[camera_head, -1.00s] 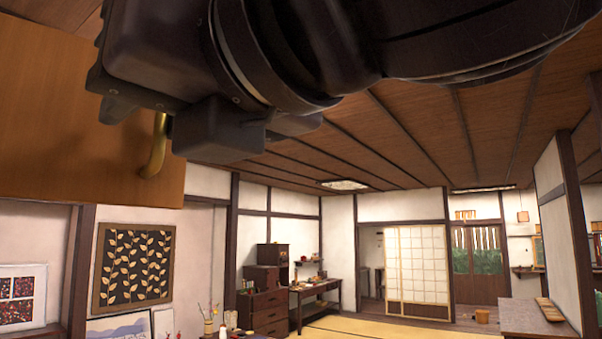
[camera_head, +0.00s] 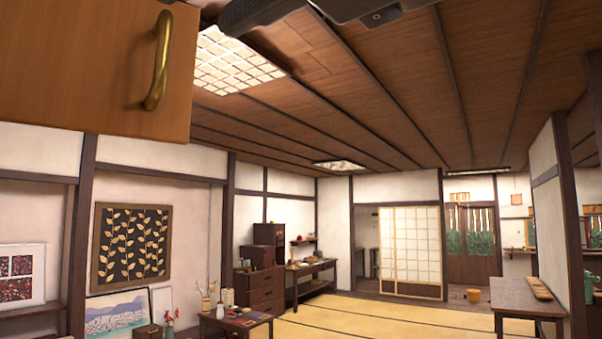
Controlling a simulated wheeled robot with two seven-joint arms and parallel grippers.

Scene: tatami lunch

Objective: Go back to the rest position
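A dark part of my own arm (camera_head: 330,10) shows at the top edge of the head view; its fingers cannot be made out. No gripper fingertips show in the picture. A wooden cabinet door (camera_head: 70,70) with a brass handle (camera_head: 160,60) fills the upper left corner. My arm part is to the right of the handle and apart from it.
A low table (camera_head: 228,320) with small items stands at the lower middle left. A wooden counter (camera_head: 520,297) stands at the right beside a dark post. A dark chest (camera_head: 263,288) and a desk are at the back. The tatami floor (camera_head: 370,314) between them is open.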

